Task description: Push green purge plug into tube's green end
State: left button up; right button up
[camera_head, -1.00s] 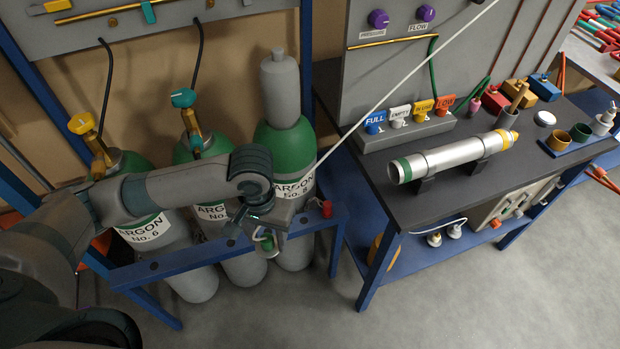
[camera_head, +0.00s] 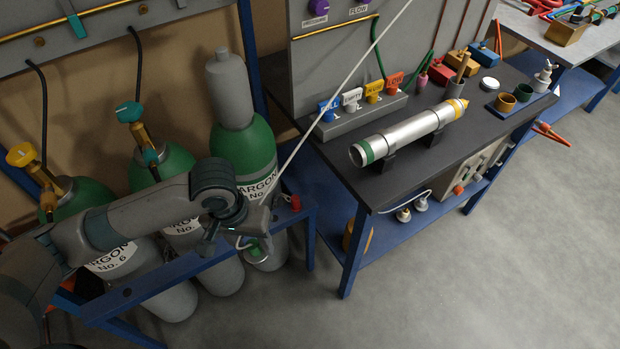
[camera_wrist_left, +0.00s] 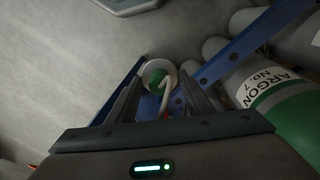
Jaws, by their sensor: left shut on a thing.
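The silver tube (camera_head: 412,131) lies level across two black supports on the dark bench top. Its open green-banded end (camera_head: 362,153) faces left and its yellow end (camera_head: 455,110) is at the right. My left gripper (camera_head: 248,238) is shut on the green purge plug (camera_head: 256,248), in front of the argon cylinders and well left of and lower than the tube. In the left wrist view the plug (camera_wrist_left: 158,80) shows between the fingers as a green centre in a pale ring, with a white hose across it. My right gripper is out of view.
Large argon cylinders (camera_head: 243,150) stand behind a blue rack rail (camera_head: 180,270) close to my left arm. Coloured tags (camera_head: 372,92) stand on a grey block behind the tube. Small cups (camera_head: 505,102) sit farther right. The grey floor in front is clear.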

pick_arm(q)
jog(key=w+d+r+m+t+h+b, duration=0.1)
jog(key=w+d+h+b, duration=0.15)
jog(key=d+h, duration=0.4)
jog(key=w+d+r+m+t+h+b, duration=0.1)
jog(key=w+d+h, duration=0.2)
jog(key=d, duration=0.6)
jog(key=w+a+r+n+t+h+b, duration=0.2)
jog(key=w+a+r+n+t+h, duration=0.2)
jog(key=w+t, duration=0.4)
jog(key=shift+w+b, duration=0.4)
jog(key=shift+w, duration=0.2)
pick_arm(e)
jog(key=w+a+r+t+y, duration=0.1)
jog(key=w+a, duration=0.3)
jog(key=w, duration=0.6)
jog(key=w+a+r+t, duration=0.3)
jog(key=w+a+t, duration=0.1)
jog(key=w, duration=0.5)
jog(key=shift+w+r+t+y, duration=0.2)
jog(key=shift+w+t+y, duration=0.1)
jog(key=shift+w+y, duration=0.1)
pick_arm(q)
jog(key=shift+w+d, duration=0.1)
jog(key=shift+d, duration=0.05)
jog(key=shift+p+x, duration=0.5)
jog(key=shift+x, duration=1.75)
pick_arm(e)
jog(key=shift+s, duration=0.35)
